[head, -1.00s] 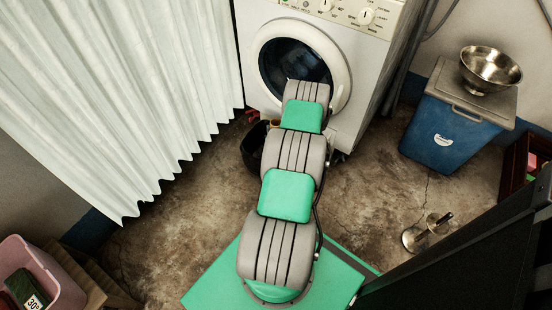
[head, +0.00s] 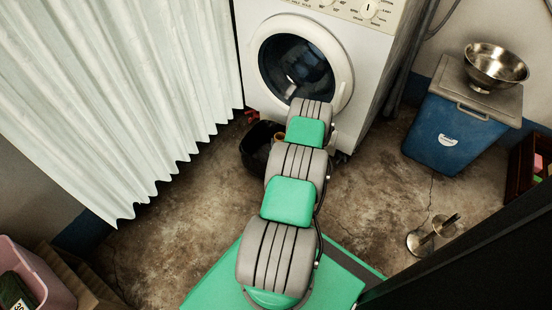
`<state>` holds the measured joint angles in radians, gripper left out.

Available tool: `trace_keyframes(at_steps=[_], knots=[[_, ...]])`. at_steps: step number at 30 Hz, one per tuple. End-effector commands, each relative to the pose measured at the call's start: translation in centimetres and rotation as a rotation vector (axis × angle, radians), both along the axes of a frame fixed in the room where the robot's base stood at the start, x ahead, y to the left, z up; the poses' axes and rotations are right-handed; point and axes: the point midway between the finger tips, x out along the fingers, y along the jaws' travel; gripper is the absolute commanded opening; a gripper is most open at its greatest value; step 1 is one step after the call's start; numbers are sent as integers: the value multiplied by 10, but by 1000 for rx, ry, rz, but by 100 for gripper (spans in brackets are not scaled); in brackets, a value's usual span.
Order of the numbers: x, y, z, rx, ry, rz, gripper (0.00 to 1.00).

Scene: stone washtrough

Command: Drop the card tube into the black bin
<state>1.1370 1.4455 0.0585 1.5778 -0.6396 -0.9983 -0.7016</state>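The black bin (head: 250,152) stands on the floor in front of the washing machine, left of my arm. My arm hides its right part. A small orange-brown round end (head: 280,137) shows at the bin's opening, right beside my arm. It may be the card tube, but too little shows to be sure, or to tell whether it is held or lies in the bin. My gripper is hidden behind my own arm links, so its fingers do not show.
The washing machine (head: 357,75) stands behind the bin. A pleated white curtain (head: 120,90) hangs at left. A blue box (head: 447,135) carries a metal bowl (head: 494,65) at right. A metal stand (head: 422,240) is on the floor. A pink tub (head: 45,275) is at lower left.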

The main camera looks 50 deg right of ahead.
Motion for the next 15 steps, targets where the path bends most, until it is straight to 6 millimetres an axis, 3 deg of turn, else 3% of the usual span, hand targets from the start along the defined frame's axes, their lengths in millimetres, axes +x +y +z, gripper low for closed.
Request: trace_keyframes(at_steps=[8,15], knots=[[0,0,0,0,0,0,71],[-1,1,1,1,1,0,71]])
